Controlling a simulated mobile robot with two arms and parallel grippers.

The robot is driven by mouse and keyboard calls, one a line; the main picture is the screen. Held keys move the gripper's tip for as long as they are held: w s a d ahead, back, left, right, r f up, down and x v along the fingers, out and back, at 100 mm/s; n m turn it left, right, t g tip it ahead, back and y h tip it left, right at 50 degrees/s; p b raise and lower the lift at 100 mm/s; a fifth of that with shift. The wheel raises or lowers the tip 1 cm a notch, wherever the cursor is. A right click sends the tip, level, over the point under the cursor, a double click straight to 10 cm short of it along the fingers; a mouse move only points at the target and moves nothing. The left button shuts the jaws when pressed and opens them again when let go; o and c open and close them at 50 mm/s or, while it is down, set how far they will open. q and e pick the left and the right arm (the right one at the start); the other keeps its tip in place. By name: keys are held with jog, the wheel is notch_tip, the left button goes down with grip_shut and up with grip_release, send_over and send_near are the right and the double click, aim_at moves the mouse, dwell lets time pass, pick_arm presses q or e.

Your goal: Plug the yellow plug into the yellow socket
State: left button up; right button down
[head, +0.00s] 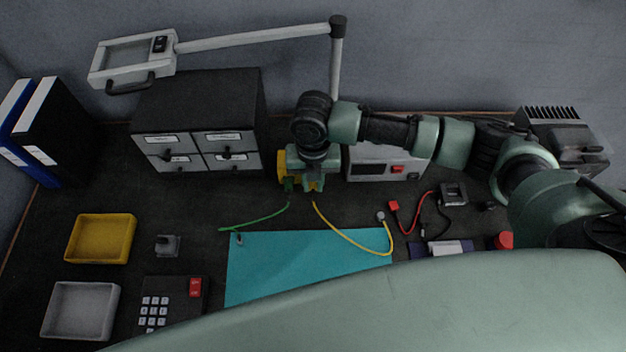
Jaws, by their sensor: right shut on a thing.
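My right gripper (304,186) points down at the back middle of the table and is shut. The yellow cable (345,238) runs up to its fingertips, so it appears to hold the yellow plug, which the fingers mostly hide. A yellow block (283,164) shows just left of and behind the gripper. It may carry the yellow socket, but the gripper covers most of it and no socket opening can be made out. I cannot tell whether plug and socket touch. The yellow cable's other end has a small grey piece (381,216). My left gripper is not in view.
A green cable (255,222) ends close to the gripper's left. A teal mat (290,275) lies in front. A drawer cabinet (200,120) stands left, a grey instrument (370,163) right. Red and black leads (420,212) lie farther right. My pale green link covers the front.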

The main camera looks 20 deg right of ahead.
dwell(0.9)
jog(key=shift+p, duration=0.55)
dwell(0.5)
jog(key=shift+p, duration=0.35)
jog(key=shift+w+d, duration=0.15)
jog(key=shift+w, duration=0.45)
jog(key=c, duration=1.2)
grip_release()
jog(key=shift+c, duration=0.2)
notch_tip(320, 180, up, 8)
jog(key=shift+f+b, duration=0.1)
jog(key=shift+b, duration=0.3)
